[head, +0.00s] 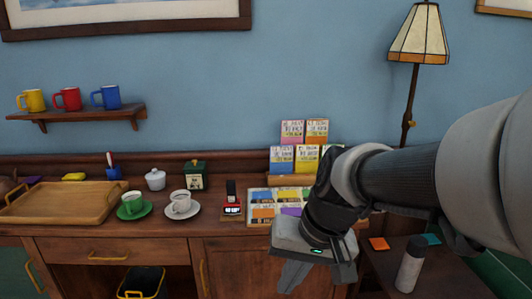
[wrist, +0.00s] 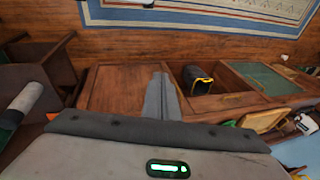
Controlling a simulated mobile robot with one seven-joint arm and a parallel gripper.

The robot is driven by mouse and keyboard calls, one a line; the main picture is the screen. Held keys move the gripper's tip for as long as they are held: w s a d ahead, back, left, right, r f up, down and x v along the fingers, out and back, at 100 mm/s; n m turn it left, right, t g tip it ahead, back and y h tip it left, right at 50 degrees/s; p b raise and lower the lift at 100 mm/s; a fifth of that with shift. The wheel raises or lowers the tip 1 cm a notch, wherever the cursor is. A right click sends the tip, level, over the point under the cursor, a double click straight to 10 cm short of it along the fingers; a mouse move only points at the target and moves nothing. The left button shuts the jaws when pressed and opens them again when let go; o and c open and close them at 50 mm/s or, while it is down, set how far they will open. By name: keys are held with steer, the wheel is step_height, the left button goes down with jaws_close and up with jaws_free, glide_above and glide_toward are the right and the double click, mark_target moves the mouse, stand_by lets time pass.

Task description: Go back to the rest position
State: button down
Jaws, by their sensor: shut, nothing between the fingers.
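My arm reaches in from the right in the head view. My gripper (head: 292,278) hangs at its end, in front of the sideboard's right part, with the fingers pointing down. The fingers are together and hold nothing. The wrist view also shows the closed fingers (wrist: 161,97) in front of the wooden cabinet doors. The gripper and arm hide part of the sideboard top and part of the card rack (head: 283,181).
The sideboard (head: 160,226) holds a wooden tray (head: 103,186), a green cup (head: 132,202), a white cup (head: 180,201) and a sugar bowl (head: 155,179). A bottle (head: 410,264) stands on a side table below my arm. A lamp (head: 419,35) stands behind.

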steer(key=s+d+r+t+h, duration=0.3)
steer(key=s+d+r, duration=0.35)
steer(key=d, duration=0.35)
step_height(320, 180, up, 17)
steer(key=p, duration=1.8)
steer(key=shift+s+r, duration=0.2)
